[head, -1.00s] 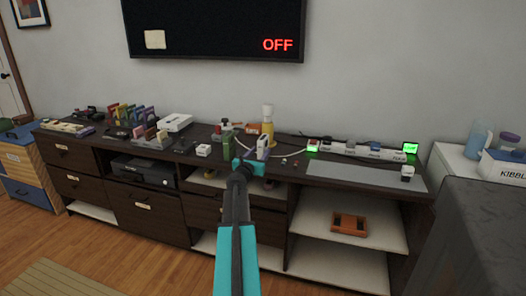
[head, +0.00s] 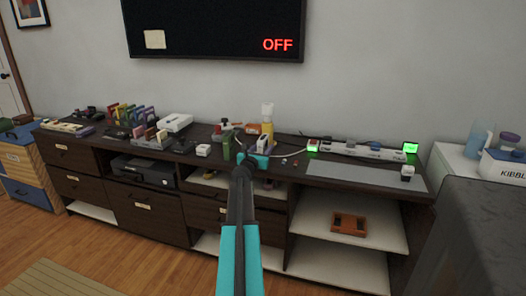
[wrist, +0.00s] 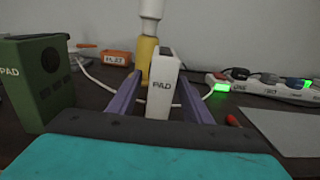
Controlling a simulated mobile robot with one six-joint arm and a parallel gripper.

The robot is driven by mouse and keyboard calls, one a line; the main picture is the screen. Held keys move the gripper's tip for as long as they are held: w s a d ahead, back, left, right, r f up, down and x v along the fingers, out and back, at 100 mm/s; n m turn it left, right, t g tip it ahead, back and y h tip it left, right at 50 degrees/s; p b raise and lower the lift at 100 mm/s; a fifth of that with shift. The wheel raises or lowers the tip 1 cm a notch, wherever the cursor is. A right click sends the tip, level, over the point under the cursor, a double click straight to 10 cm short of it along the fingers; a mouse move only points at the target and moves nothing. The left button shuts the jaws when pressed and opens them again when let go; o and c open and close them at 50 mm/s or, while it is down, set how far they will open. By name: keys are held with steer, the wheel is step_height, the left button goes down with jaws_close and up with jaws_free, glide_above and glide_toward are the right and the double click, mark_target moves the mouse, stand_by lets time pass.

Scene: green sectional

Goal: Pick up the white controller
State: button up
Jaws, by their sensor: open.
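In the head view the white controller (head: 262,141) is just beyond my teal gripper (head: 257,152). A green upright item (wrist: 42,82), also marked "PAD", stands to the left of my gripper.
A yellow and white bottle-like thing (wrist: 147,55) stands close behind the controller. An orange labelled box (wrist: 116,58) and a white cable (wrist: 95,75) lie behind left. A power strip (wrist: 270,88) with a green light is at right. A grey mat (head: 365,175) lies right.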

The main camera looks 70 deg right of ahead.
steer(key=shift+d, duration=0.4)
jaws_close()
stand_by(0.4)
